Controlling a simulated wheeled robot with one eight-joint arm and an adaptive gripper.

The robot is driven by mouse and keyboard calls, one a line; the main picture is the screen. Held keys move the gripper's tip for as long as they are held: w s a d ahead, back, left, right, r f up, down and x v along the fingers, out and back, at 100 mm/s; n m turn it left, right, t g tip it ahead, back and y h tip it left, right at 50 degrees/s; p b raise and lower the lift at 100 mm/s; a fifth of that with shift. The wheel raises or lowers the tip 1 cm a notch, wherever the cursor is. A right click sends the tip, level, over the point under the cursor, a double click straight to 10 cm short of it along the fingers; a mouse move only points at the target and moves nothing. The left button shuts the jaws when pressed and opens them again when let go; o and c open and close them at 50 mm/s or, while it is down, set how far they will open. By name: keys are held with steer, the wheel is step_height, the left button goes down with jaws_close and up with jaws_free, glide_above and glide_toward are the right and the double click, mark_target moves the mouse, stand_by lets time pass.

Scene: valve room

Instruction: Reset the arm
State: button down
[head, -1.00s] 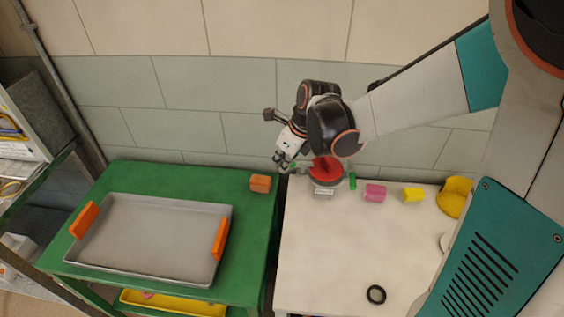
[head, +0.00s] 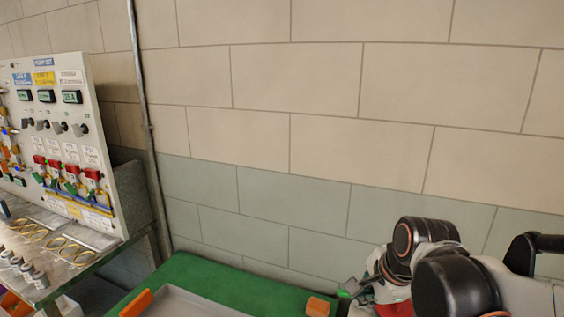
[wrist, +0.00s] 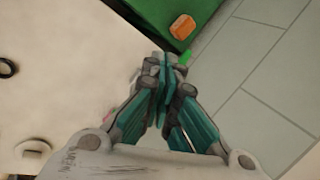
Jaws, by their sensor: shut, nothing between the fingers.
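My arm reaches in from the lower right of the head view. My gripper (head: 352,288) shows small at its end, near the wall, and is partly hidden by my own arm links. In the wrist view my gripper (wrist: 163,65) is shut, its fingers together with nothing between them.
An orange block (head: 318,306) lies on the green table beside the gripper; it also shows in the wrist view (wrist: 183,27). A grey tray (head: 185,303) is on the green table. A control panel (head: 105,105) stands at left.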

steer(key=s+d+r+n+t+h, duration=0.1)
steer(key=s+d+r+n+t, duration=0.15)
steer(key=s+n, duration=1.2)
steer(key=w+a+f+n+g, duration=0.1)
steer(key=w+f+n+g, duration=0.15)
steer(key=w+n, duration=0.9)
steer(key=w+a+f+n+g, duration=0.1)
steer(key=w+f+n, duration=0.2)
steer(key=w+n, duration=0.85)
steer(key=w+f+n+g+h+b, duration=0.1)
steer(key=w+f+n+b, duration=0.3)
steer(key=f+n, duration=0.8)
steer(key=shift+w+d+f, duration=0.3)
steer(key=shift+w+f, duration=0.6)
steer(key=shift+f, duration=0.3)
